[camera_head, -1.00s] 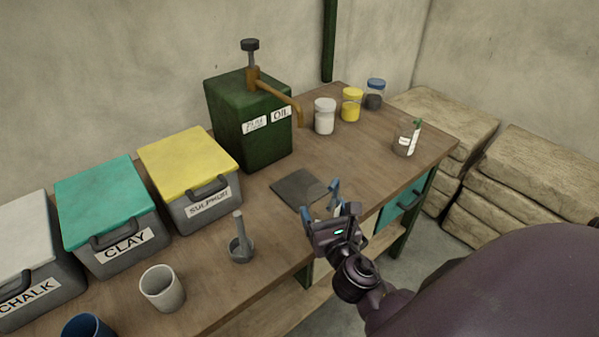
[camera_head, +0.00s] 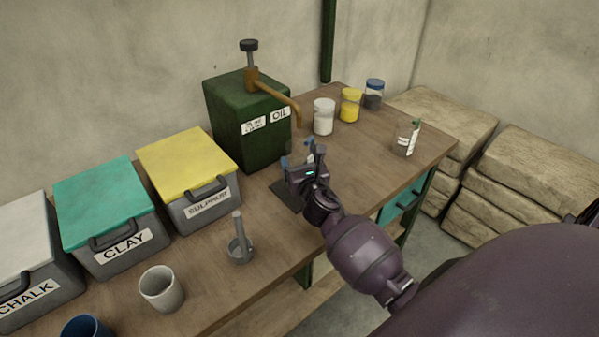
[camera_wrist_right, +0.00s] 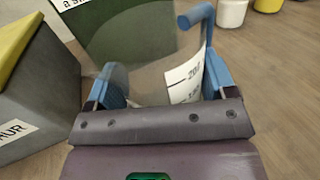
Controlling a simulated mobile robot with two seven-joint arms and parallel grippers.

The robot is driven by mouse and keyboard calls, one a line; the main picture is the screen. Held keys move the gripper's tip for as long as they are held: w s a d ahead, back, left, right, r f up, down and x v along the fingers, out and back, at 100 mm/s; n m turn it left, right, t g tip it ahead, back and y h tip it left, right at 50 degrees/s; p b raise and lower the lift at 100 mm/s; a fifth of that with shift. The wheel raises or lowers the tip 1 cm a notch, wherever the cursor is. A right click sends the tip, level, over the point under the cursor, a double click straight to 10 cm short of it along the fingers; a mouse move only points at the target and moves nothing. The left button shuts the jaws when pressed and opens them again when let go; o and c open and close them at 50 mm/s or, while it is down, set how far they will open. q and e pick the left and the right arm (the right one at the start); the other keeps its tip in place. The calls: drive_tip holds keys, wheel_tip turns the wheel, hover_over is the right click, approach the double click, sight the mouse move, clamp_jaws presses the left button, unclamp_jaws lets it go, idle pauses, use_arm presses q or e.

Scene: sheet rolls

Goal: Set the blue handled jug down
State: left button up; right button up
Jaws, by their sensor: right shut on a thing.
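The blue handled jug shows in the right wrist view as a clear vessel with a white marked label (camera_wrist_right: 184,78) and a blue handle (camera_wrist_right: 208,22) at its upper right. My right gripper (camera_wrist_right: 165,85) is shut on it, with blue fingers on either side of the body. In the head view my right gripper (camera_head: 300,165) is over the bench near the dark flat mat (camera_head: 284,196), in front of the green oil can. The jug is mostly lost against the gripper and can there. I cannot tell whether its base touches anything. My left gripper is not in view.
The green oil can (camera_head: 245,125) with its orange spout stands just behind my gripper. The grey sulphur bin (camera_head: 208,210) is to the left. White (camera_head: 323,118) and yellow (camera_head: 350,106) jars and a green-handled vessel (camera_head: 405,143) stand to the right. Bare bench lies between.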

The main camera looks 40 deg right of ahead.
drive_tip(key=shift+w, duration=0.15)
wheel_tip(320, 180, down, 3)
drive_tip(key=shift+f+b, duration=0.1)
drive_tip(key=shift+b, duration=0.75)
drive_tip(key=shift+f, duration=0.3)
drive_tip(key=shift+r, duration=0.2)
drive_tip(key=shift+f, duration=0.15)
drive_tip(key=o, duration=0.5)
drive_tip(key=shift+f, duration=0.1)
drive_tip(key=o, duration=0.4)
drive_tip(key=shift+r, duration=0.2)
